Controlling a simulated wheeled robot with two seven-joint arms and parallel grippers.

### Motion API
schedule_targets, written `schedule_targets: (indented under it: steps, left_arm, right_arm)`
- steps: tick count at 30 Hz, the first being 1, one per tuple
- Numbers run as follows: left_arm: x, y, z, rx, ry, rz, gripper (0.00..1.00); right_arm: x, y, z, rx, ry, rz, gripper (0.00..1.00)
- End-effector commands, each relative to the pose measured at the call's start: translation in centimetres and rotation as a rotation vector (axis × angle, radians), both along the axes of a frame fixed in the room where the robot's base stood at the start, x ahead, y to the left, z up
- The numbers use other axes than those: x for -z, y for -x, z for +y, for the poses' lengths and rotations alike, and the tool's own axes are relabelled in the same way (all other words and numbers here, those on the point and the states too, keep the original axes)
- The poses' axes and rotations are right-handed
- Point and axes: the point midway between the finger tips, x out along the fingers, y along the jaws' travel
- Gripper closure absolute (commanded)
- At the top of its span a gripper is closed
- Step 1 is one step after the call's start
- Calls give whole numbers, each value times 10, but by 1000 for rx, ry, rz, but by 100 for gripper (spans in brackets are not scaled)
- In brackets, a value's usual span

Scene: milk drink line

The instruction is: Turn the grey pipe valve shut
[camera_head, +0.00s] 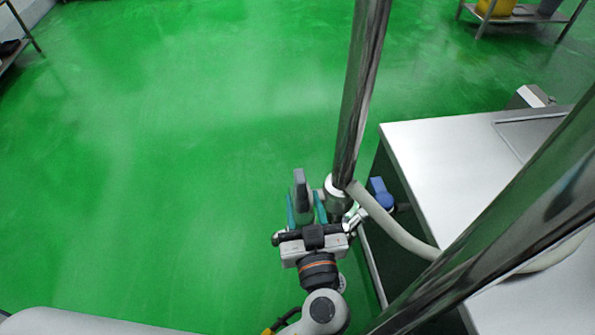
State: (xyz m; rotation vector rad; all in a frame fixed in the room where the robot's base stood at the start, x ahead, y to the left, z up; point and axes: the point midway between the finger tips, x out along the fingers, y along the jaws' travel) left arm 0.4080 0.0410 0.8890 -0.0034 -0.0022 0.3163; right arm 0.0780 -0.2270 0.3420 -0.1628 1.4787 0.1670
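The grey pipe valve shows as a grey handle (300,184) at the foot of the shiny vertical pipe, on its left side. My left gripper (305,208) comes up from below, with its two teal fingers on either side of the handle. The fingers lie close against it with no clear gap, so the gripper looks shut on the handle. The valve body is mostly hidden behind the handle and the right finger. My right gripper is not in view.
The shiny pipe (360,90) stands just right of the gripper. A blue valve handle (380,193) and a pale hose (402,236) are close on the right. A steel cabinet (440,165) fills the right side. Green floor (140,170) lies clear on the left.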

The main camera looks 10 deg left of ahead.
Motion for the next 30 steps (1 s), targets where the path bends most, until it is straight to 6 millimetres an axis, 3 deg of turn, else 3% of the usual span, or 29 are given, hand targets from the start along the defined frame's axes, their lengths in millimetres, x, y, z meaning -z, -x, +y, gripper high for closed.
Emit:
schedule_targets:
  steps: [3,10,23,26,30]
  left_arm:
    - [-5,-25,8,-1,-3,-1,60]
    - [-2,-59,19,2,-3,1,60]
    - [1,-71,23,2,-1,3,60]
    - [1,-71,23,2,-1,3,71]
    - [1,-71,23,2,-1,3,94]
  right_arm:
    - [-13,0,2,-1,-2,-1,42]
    - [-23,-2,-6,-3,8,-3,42]
    - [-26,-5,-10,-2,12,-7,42]
    - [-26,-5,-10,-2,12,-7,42]
    - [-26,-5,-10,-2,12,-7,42]
